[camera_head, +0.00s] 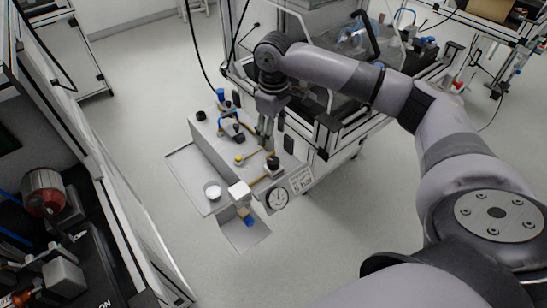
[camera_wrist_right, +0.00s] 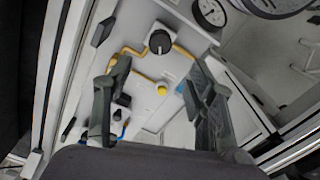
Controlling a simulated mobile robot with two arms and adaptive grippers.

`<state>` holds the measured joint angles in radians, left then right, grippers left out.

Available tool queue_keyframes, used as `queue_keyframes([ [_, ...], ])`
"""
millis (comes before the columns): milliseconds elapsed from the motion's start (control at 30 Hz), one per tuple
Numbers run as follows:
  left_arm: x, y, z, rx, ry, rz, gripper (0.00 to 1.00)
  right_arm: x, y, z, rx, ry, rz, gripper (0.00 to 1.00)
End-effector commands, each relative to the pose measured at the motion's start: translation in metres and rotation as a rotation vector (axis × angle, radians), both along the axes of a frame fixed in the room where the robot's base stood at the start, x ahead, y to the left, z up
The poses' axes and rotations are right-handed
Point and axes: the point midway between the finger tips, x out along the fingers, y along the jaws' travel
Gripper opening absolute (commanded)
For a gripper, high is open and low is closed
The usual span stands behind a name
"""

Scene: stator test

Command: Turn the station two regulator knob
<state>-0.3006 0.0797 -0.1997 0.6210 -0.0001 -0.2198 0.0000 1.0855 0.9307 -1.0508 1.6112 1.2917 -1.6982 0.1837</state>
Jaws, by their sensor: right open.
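A black round knob (camera_head: 272,162) sits on the light grey station panel (camera_head: 205,140), beside a yellow pipe and above a round gauge (camera_head: 277,198). In the right wrist view the same black knob (camera_wrist_right: 159,41) has a pale line on its face and lies beyond the fingertips, between their lines. My right gripper (camera_head: 266,146) is open, pointing down over the panel just above the knob in the picture. My left gripper is not in view.
A yellow button (camera_head: 239,160) is on the panel near the knob; it also shows in the wrist view (camera_wrist_right: 161,89). Blue fittings (camera_head: 228,116) and another black knob (camera_head: 200,115) stand farther back. A framed cabinet (camera_head: 320,130) borders the right.

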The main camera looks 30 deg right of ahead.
Motion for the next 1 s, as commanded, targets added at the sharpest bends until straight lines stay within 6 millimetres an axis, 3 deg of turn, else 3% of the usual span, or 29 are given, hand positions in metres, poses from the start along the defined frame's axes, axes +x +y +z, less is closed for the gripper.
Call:
queue_keyframes([
  [300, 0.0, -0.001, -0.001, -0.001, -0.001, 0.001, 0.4, -0.001, 0.0, -0.069, -0.001, 0.003, 0.0, 0.51],
  [500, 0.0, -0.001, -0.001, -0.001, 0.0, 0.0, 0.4, 0.0, 0.0, -0.096, 0.0, 0.001, 0.001, 0.51],
  [933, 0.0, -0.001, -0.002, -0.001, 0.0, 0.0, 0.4, 0.0, 0.0, -0.106, -0.001, -0.001, 0.002, 0.51],
  [1000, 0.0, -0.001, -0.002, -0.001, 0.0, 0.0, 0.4, 0.0, 0.0, -0.106, -0.001, -0.001, 0.002, 0.46],
])
